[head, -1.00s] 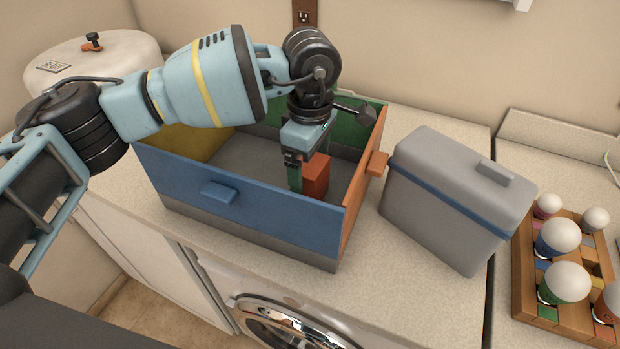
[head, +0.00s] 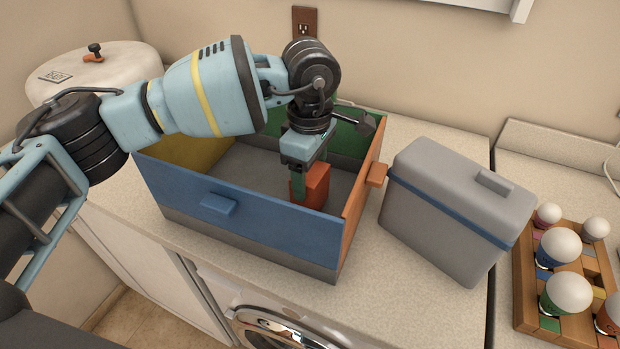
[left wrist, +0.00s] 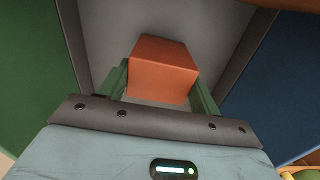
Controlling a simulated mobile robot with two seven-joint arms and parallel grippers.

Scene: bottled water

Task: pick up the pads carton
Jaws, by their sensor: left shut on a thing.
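The pads carton seems to be the small orange-red box (head: 317,184) inside the open crate (head: 255,228), near its right wall. My left gripper (head: 308,180) reaches down into the crate and is shut on this box. In the left wrist view the orange box (left wrist: 163,70) sits between the two green fingers (left wrist: 160,88), with the grey crate floor behind it. I cannot tell whether the box touches the floor. My right gripper is not in view.
A grey case with a blue band (head: 455,212) stands right of the crate. A wooden rack (head: 547,322) with several white-topped bulbs is at the far right. A white round-topped container (head: 100,65) is at the back left. The counter front has clear room.

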